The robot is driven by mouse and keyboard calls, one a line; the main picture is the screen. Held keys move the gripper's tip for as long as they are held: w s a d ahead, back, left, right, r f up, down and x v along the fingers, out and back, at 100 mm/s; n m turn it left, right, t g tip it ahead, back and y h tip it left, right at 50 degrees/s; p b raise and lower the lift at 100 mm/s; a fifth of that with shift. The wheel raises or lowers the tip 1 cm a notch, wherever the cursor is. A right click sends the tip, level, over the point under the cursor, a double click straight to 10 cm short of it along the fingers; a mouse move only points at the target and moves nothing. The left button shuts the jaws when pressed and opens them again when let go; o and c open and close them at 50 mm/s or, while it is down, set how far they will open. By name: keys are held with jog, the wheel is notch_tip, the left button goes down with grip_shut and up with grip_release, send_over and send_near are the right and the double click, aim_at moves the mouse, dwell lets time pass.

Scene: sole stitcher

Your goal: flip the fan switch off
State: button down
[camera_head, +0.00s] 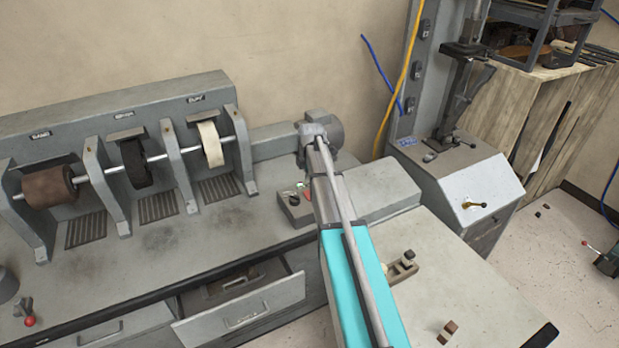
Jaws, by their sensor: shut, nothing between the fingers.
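No switch in the head view carries a label I can read as fan. A small grey control box (293,211) with a red button and other small controls sits on the bench, left of the long teal-faced arm-like part. Several dark switch boxes (417,71) are mounted one above another on the grey upright column at the back. I cannot tell which of these is the fan switch, or its position. My gripper is not seen in this view.
A finishing machine with a brown roller (48,187), a black brush (135,163) and a white wheel (211,144) fills the left. The teal strip (358,285) runs toward the bottom edge. A drawer (240,312) stands open. Small blocks lie on the right bench top (470,270).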

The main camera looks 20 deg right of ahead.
aim_at(307, 193)
jog(key=shift+w+f+b, duration=0.2)
jog(key=shift+f+b, duration=1.15)
jog(key=shift+f, duration=0.15)
jog(key=shift+w+f+b, duration=0.15)
jog(key=shift+f+b, duration=1.2)
jog(key=shift+f, duration=0.15)
